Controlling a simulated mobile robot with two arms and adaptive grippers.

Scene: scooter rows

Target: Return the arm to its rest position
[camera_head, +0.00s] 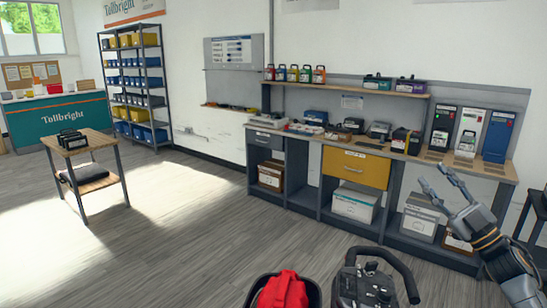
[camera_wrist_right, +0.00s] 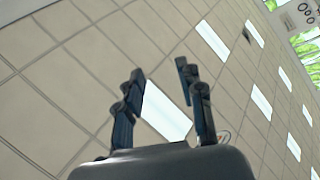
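My right gripper (camera_head: 445,180) is raised at the right of the head view, in front of the workbench. Its two fingers are apart with nothing between them. The right wrist view also shows the open, empty fingers (camera_wrist_right: 162,95), pointing up at the tiled ceiling and its light panels. My left gripper does not show in either view.
A long workbench (camera_head: 310,136) with a yellow drawer (camera_head: 356,167) stands along the wall, with chargers and several devices on it. A small wooden table (camera_head: 80,143) stands at the left. A red item (camera_head: 283,290) lies in a dark bin at the bottom. The grey floor between is clear.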

